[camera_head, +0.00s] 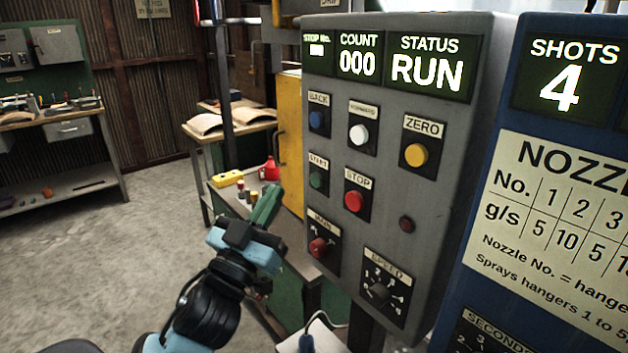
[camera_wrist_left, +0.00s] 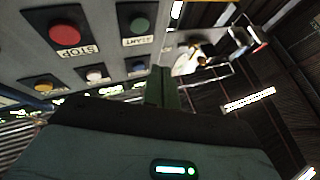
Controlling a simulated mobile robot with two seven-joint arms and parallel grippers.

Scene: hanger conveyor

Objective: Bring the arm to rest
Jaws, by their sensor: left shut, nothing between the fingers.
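My left gripper (camera_head: 266,206) is in front of the grey control panel (camera_head: 385,230), left of its lower half. Its green fingers are shut with nothing between them, and point up and away. They appear apart from the panel's green START button (camera_head: 316,180) and red STOP button (camera_head: 354,202). In the left wrist view the shut fingers (camera_wrist_left: 162,88) show below the panel, which appears upside down with its red STOP button (camera_wrist_left: 67,20). The panel display reads RUN and count 000. My right gripper is not in view.
A blue panel (camera_head: 490,185) with a nozzle chart and "SHOTS 4" stands at right. Behind my gripper is a bench with a yellow item (camera_head: 227,178) and a red can (camera_head: 269,169). A workbench (camera_head: 60,120) stands at far left. The floor (camera_head: 110,260) at left is clear.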

